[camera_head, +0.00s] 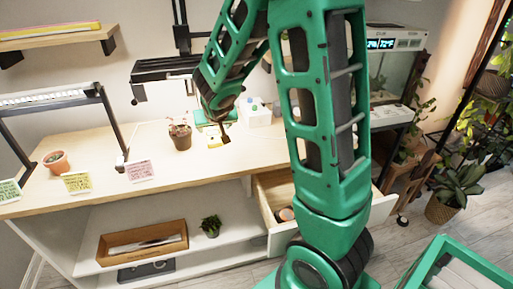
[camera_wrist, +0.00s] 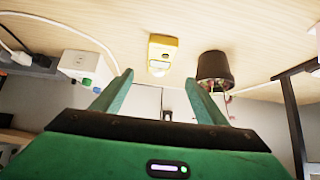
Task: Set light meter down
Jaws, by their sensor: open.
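The light meter (camera_wrist: 162,53), a small yellow-and-white device, rests on the wooden bench top in the wrist view. My gripper (camera_wrist: 159,76) is open, with green fingers spread apart. The meter appears just beyond the fingertips, about midway between them, and no finger is seen touching it. In the head view my gripper (camera_head: 222,132) is low over the bench, and part of the yellow meter (camera_head: 214,145) shows beside it; the arm and gripper hide some of that area.
A dark brown pot (camera_wrist: 214,70) stands close beside the meter, also visible in the head view (camera_head: 180,138). A white box (camera_wrist: 84,66) with coloured buttons is on the other side. A lamp stand (camera_head: 118,125) and a terracotta pot (camera_head: 57,162) are farther left. A drawer (camera_head: 275,200) is open below.

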